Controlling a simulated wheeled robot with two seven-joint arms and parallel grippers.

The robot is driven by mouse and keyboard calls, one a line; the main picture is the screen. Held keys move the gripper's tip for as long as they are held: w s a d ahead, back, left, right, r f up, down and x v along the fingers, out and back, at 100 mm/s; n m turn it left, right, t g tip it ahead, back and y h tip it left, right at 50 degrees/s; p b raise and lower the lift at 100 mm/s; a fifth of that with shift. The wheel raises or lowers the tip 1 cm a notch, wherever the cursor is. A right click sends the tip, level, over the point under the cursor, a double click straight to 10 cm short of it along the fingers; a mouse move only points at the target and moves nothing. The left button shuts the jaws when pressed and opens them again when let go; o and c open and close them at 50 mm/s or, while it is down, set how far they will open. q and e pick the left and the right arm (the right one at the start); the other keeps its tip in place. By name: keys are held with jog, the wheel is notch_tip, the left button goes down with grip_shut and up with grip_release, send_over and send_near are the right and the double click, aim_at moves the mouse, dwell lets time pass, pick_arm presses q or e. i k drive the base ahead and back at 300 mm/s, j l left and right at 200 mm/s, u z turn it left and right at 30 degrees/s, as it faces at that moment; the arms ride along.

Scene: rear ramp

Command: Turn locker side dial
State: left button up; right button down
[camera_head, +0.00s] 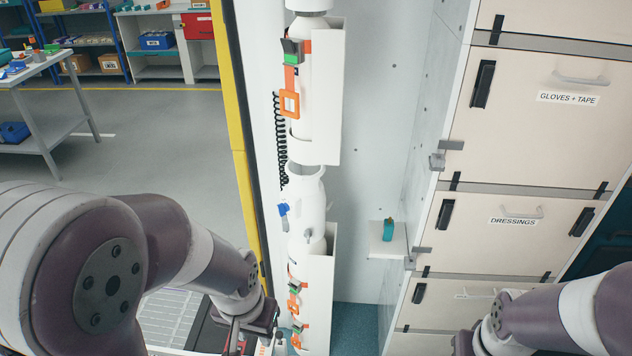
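The pale locker (548,150) stands on the right, with labelled drawer fronts and a narrow side facing the wall. Grey metal fittings (437,161) stick out along its front edge. A small teal piece (388,230) sits on a white plate (378,247) beside the locker's side; I cannot tell whether it is the dial. My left gripper (243,341) is low at the bottom edge, left of the white cylinders and well apart from the locker. Its fingers are partly cut off. My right arm comes in at the lower right before the locker; its fingertips are out of the picture.
White cylinders (308,205) with orange straps stand in a white rack (329,90) in the middle. A black coiled cord hangs beside them. A yellow-edged post (236,110) is to their left. A grey workbench (62,125) and shelves stand farther left, with open floor between.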

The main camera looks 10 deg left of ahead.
aim_at(282, 208)
jog(key=j+z, duration=0.2)
jog(key=j, duration=0.55)
jog(key=j+z, duration=0.2)
jog(key=j, duration=0.55)
jog(key=j+z, duration=0.2)
jog(key=j, duration=0.55)
jog(key=k+j+z, duration=0.2)
jog(key=j, duration=0.55)
jog(key=i, duration=0.1)
